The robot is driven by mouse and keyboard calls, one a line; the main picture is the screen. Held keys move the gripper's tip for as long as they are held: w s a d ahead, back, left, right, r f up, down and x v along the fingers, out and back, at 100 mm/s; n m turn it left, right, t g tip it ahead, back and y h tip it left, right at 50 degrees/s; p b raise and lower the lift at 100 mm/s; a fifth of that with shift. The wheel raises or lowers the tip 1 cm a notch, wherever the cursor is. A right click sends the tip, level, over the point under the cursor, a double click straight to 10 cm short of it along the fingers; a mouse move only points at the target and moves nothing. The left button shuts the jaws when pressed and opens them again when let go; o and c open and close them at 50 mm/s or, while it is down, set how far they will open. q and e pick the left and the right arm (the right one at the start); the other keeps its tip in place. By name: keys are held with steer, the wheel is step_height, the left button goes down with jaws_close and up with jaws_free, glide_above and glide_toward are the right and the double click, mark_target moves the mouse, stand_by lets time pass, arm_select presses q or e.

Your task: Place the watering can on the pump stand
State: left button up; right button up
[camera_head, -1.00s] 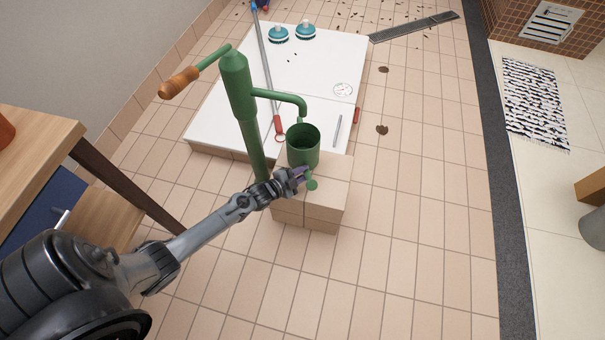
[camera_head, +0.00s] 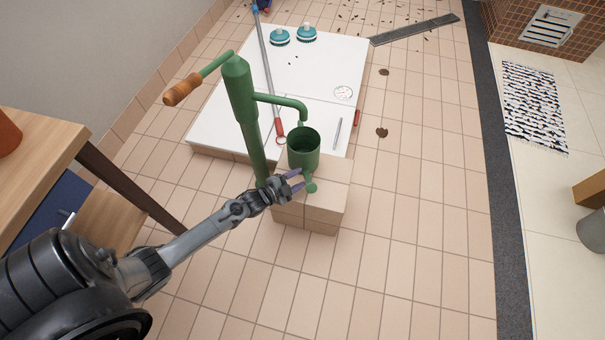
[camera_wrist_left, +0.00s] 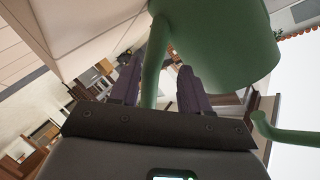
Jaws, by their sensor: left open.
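The green watering can (camera_head: 304,151) stands upright on the tiled block stand (camera_head: 325,212), below the spout of the green pump (camera_head: 239,88). In the left wrist view the can's body (camera_wrist_left: 225,40) fills the top, and a green bar of the can (camera_wrist_left: 154,62) passes between the two purple fingers. My left gripper (camera_head: 297,181) is open at the near side of the can, close to its lower part. The fingers stand apart on either side of the bar. My right gripper is not in view.
The pump's wooden handle (camera_head: 182,90) sticks out to the left. A white panel (camera_head: 222,110) with a long pole and teal-topped items lies behind the stand. A wooden table (camera_head: 40,140) is at the left. Open tiled floor (camera_head: 410,230) lies to the right.

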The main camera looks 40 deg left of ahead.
arm_select(q)
steer(key=d+p+v, duration=0.1)
steer(key=p+v, duration=0.2)
steer(key=v, duration=0.5)
steer(key=s+d+r+n+g+y, duration=0.1)
steer(key=s+d+r+n+g, duration=0.15)
steer(key=d, duration=0.25)
steer(key=s+d+r+n+g, duration=0.1)
steer(key=d+r+n+g, duration=0.15)
steer(key=d+r, duration=0.2)
steer(key=s+d+r+n+g, duration=0.2)
steer(key=s+d+r+g, duration=0.1)
steer(key=s+r, duration=0.2)
steer(key=s+d+r+n+g, duration=0.2)
steer(key=s+r+g, duration=0.1)
steer(key=s+r, duration=0.3)
steer(key=shift+s+d+r+p, duration=0.3)
steer(key=shift+s+d+p, duration=0.05)
steer(key=shift+s, duration=0.3)
steer(key=shift+r, duration=0.1)
step_height(320, 180, up, 61)
steer(key=p, duration=6.1)
